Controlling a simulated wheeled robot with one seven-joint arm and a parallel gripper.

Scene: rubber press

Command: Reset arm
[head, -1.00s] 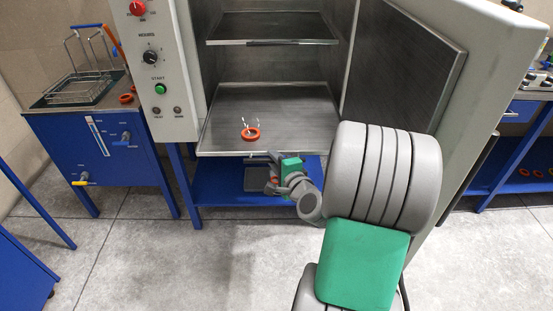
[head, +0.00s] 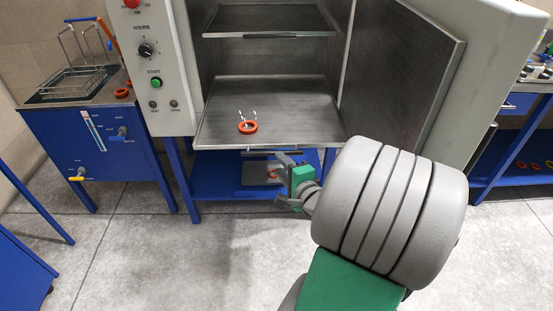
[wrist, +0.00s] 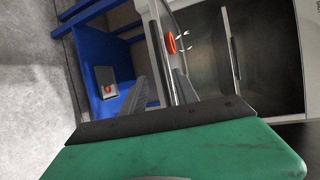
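My gripper (head: 281,180) hangs in front of the open oven, below the level of its lower shelf (head: 290,110). Its two fingers are apart, with nothing between them; in the wrist view the fingers (wrist: 160,88) also stand apart. An orange ring (head: 248,127) with white prongs standing up beside it lies on the lower oven shelf, above and left of my gripper. The ring also shows in the wrist view (wrist: 172,43). My gripper touches neither the ring nor the shelf, as far as I can see.
The oven door (head: 400,80) stands open at right. Under the oven, a grey tray (head: 251,181) with an orange ring sits on the blue lower shelf. A blue bath unit (head: 65,155) with a wire basket (head: 82,80) stands left. The floor in front is clear.

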